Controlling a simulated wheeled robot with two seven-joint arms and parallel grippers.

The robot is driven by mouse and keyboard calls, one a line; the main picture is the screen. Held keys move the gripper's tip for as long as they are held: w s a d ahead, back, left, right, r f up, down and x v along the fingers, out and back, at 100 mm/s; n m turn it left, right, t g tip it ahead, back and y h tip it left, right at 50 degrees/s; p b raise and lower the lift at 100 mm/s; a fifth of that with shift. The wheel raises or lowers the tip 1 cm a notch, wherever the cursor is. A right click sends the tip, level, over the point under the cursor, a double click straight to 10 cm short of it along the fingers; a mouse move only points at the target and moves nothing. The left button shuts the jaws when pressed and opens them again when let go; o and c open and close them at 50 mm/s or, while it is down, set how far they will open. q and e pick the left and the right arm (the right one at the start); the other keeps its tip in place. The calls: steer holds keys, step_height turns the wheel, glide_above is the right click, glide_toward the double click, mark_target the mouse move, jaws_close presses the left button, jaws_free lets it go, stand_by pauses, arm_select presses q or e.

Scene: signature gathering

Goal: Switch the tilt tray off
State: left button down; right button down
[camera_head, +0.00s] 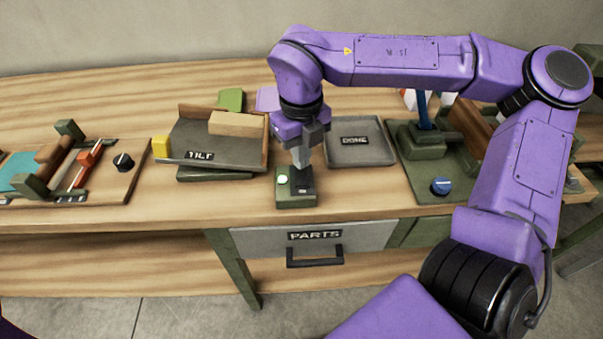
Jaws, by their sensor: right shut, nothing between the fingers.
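The tilt tray (177,157) is a grey tray labelled TILT with a wooden rim, resting tilted on a dark base. My right gripper (301,167) points straight down over the box's dark right part, shut and empty. Its tips are at or just above the box; I cannot tell whether they touch. My left gripper is not in view.
A grey tray labelled DONE (374,160) lies right of my gripper. A green device with a blue knob (441,186) stands farther right, partly behind my arm. A board with a black knob (123,162) is at left. The PARTS drawer (315,237) is shut below.

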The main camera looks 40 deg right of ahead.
steer(key=shift+f+b, duration=0.6)
steer(key=shift+f, duration=0.35)
stand_by(0.4)
step_height(320, 180, up, 7)
steer(key=p, duration=0.7)
